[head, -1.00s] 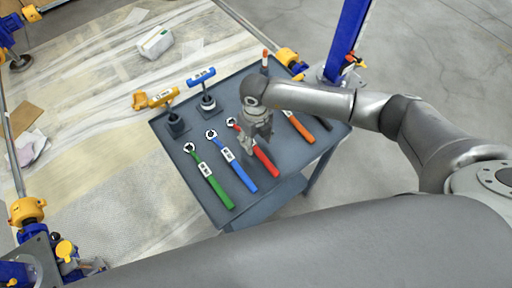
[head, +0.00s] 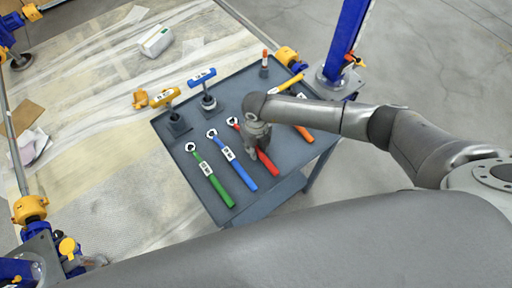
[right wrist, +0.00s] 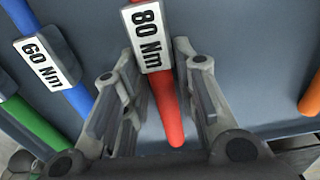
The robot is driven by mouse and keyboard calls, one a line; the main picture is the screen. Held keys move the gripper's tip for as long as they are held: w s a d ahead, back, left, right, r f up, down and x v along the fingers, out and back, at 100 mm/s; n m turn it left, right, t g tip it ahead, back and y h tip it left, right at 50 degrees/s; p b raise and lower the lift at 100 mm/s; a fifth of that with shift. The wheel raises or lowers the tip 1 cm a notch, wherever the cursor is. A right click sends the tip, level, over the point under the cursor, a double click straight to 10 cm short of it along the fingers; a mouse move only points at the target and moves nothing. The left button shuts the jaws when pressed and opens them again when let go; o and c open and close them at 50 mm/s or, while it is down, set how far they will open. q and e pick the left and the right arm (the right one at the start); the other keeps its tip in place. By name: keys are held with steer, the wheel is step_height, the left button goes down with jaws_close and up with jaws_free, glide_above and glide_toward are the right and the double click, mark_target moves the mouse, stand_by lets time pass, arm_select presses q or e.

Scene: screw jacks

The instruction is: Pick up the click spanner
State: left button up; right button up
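Several click spanners lie side by side on the grey cart: a green one (head: 212,177), a blue one (head: 233,162), a red one (head: 267,164) and an orange one (head: 304,132). My right gripper (head: 254,155) is over the red spanner and hides its middle. In the right wrist view, the red spanner (right wrist: 168,108) carries an "80 Nm" label. The open fingers of my right gripper (right wrist: 160,95) stand on either side of its handle, apart from it. The blue spanner (right wrist: 75,97) beside it reads "60 Nm". My left gripper is not in view.
The grey cart top (head: 185,193) also bears a yellow-handled tool (head: 164,97), a blue-handled tool (head: 202,78), a yellow item (head: 287,84) and a small orange-tipped item (head: 265,57). A blue post (head: 347,40) stands behind the cart's right side.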

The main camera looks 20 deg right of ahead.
jaws_close()
steer(key=shift+w+r, duration=0.1)
